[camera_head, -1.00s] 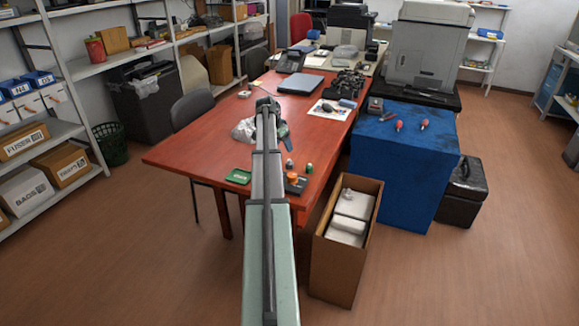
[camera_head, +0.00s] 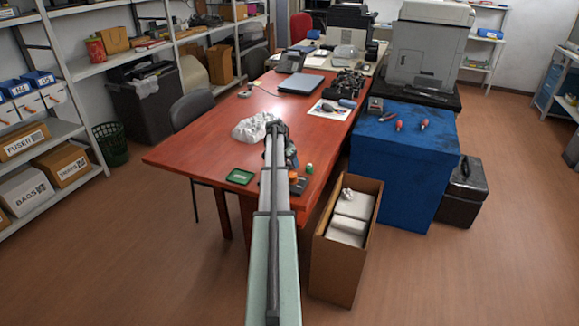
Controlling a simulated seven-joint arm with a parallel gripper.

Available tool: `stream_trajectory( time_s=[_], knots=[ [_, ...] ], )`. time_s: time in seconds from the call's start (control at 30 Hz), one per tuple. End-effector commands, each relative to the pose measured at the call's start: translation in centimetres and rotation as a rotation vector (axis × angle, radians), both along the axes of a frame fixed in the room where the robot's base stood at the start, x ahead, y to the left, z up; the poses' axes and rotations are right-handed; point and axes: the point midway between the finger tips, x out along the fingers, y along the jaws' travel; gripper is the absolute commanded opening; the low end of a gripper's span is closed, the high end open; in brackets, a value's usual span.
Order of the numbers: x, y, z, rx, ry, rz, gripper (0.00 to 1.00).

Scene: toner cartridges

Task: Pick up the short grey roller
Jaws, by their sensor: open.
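My gripper (camera_head: 275,128) is over the red table, at the far end of my arm, just right of a crumpled whitish plastic bag. It is small in view and its fingers are hard to make out; it is open, and I see nothing held in it. A small grey-blue cylinder (camera_head: 347,103), which may be the short grey roller, lies on a white sheet (camera_head: 325,113) towards the table's right edge. It is well to the right of and beyond my gripper. My arm hides part of the table below the gripper.
The crumpled bag (camera_head: 250,128), a green tray (camera_head: 240,176), and small orange (camera_head: 293,175) and green (camera_head: 309,168) items are on the red table (camera_head: 190,150). An open carton (camera_head: 338,262) stands by the front right; a blue-covered table (camera_head: 405,170) is beyond.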

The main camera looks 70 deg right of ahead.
Motion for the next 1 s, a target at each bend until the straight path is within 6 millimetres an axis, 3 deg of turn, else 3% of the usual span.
stream_trajectory(
  time_s=[0.27, 0.87, 1.0],
  knots=[
    [-0.05, -0.09, -0.33, 0.0, 0.0, 0.0, 0.65],
    [-0.04, -0.1, -0.3, 0.0, 0.0, 0.0, 0.08],
    [-0.04, -0.09, -0.31, 0.0, 0.0, 0.0, 0.07]
  ],
)
